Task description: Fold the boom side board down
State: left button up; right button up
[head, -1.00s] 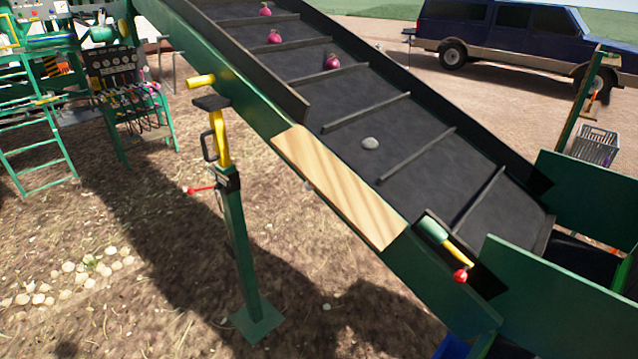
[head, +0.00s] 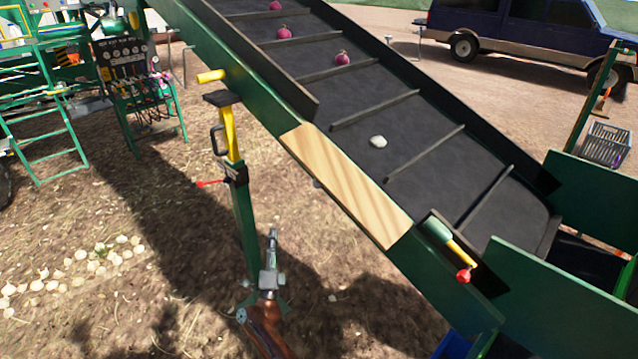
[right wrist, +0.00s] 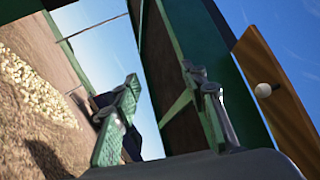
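The boom side board (head: 345,185) is a pale wooden plank along the near side of the boom, between the dark belt and the green frame. Its exact tilt is hard to tell. In the right wrist view a wooden board (right wrist: 280,100) with a pale round knob (right wrist: 263,90) is at the right, beside the green beam. My right gripper (head: 271,238) is below the board and left of it, near the support leg's foot, apart from the board. The right wrist view shows its fingers (right wrist: 160,78) spread, with nothing between them. My left gripper is out of view.
A green cylinder with a red-knobbed yellow lever (head: 463,276) is at the board's lower end. Red onions (head: 342,58) and a pale lump (head: 378,142) lie on the belt (head: 430,165).

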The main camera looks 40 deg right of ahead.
aim_at(314, 184)
jog(key=s+d+r+m+g+h, duration=0.2)
jog(key=s+r+m+g, duration=0.1)
jog(key=r+m+g, duration=0.5)
jog(key=s+d+r+m+g+h+p, duration=0.1)
jog(key=s+r+m+g, duration=0.2)
jog(key=r+m+g, duration=0.45)
jog(key=s+d+r+m+g+h, duration=0.25)
jog(key=r+m+g, duration=0.3)
jog(key=m, duration=0.55)
jog(key=p+x, duration=0.1)
jog(key=x, duration=0.1)
jog(key=p+x, duration=0.1)
jog(key=x, duration=0.1)
jog(key=p+x, duration=0.1)
jog(key=shift+s+d+r, duration=0.2)
jog(key=shift+s+d, duration=0.1)
jog(key=shift+s, duration=0.05)
jog(key=shift+d+p, duration=0.35)
jog(key=shift+d, duration=0.2)
jog(key=shift+c, duration=0.3)
jog(key=shift+r, duration=0.1)
grip_shut()
